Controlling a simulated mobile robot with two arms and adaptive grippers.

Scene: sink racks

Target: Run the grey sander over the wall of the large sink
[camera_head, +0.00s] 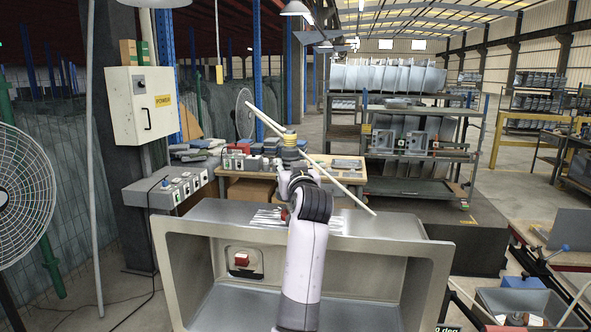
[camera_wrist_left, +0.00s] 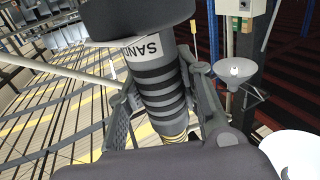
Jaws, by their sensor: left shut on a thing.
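The large sink (camera_head: 205,232) is a grey metal basin in the lower middle of the head view. It lies tipped, with its hollow facing me. My left gripper (camera_wrist_left: 163,92) is shut on the grey sander (camera_wrist_left: 158,72), with one finger on each side of its ribbed body. The sander has a broad dark head, a label with partly visible letters and yellow bands. In the head view my left arm rises in front of the sink, and the gripper (camera_head: 297,178) is above its upper edge, apart from the inner wall. My right gripper is not in view.
A wooden workbench (camera_head: 250,188) with tools stands behind the sink. A pale rod (camera_head: 345,190) slants behind my gripper. A wire fan (camera_head: 22,190) and a power box (camera_head: 142,105) are at the left. A smaller grey basin (camera_head: 530,300) is at lower right.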

